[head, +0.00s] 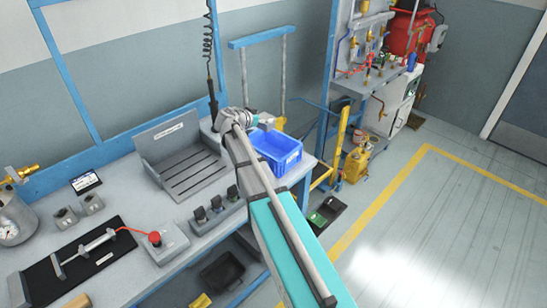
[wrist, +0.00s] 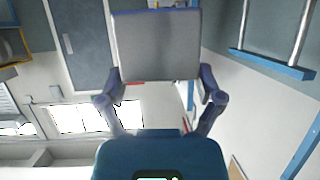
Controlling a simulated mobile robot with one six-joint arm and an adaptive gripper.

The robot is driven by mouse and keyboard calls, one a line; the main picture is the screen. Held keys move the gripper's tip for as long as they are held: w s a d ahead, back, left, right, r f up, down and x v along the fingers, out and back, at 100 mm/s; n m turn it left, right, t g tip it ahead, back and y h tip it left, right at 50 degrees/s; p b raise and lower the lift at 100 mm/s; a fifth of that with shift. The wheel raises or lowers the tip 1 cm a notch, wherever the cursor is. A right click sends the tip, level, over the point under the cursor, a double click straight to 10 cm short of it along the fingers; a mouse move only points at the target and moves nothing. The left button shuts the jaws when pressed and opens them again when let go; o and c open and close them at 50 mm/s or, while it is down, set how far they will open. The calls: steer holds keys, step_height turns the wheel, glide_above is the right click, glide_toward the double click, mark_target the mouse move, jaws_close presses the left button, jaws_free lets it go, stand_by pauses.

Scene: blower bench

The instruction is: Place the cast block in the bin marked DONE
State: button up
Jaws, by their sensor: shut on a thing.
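My gripper (wrist: 159,82) is shut on a grey block, the cast block (wrist: 159,45), which fills the upper middle of the wrist view. The two fingers press on its left and right sides. In the head view my arm reaches over the back right of the bench, and its end is beside and above the blue bin (head: 287,164). The block cannot be made out there. The bin stands at the right end of the bench with a white label on its front, too small to read. The part of its inside that shows looks empty.
A grey slotted tray (head: 182,165) stands left of the bin. A black coiled cable (head: 208,45) hangs behind.

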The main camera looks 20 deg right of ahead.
step_height(320, 180, down, 6)
steer(key=b, duration=0.6)
steer(key=shift+f, duration=0.15)
stand_by(0.5)
steer(key=shift+f+b, duration=1.85)
steer(key=shift+b, duration=0.2)
steer(key=shift+f+b, duration=0.3)
steer(key=shift+f, duration=0.05)
steer(key=shift+s+f+b, duration=0.1)
steer(key=shift+f+b, duration=0.05)
steer(key=shift+b, duration=0.15)
steer(key=o, duration=1.1)
steer(key=shift+s, duration=0.15)
steer(key=shift+c, duration=0.2)
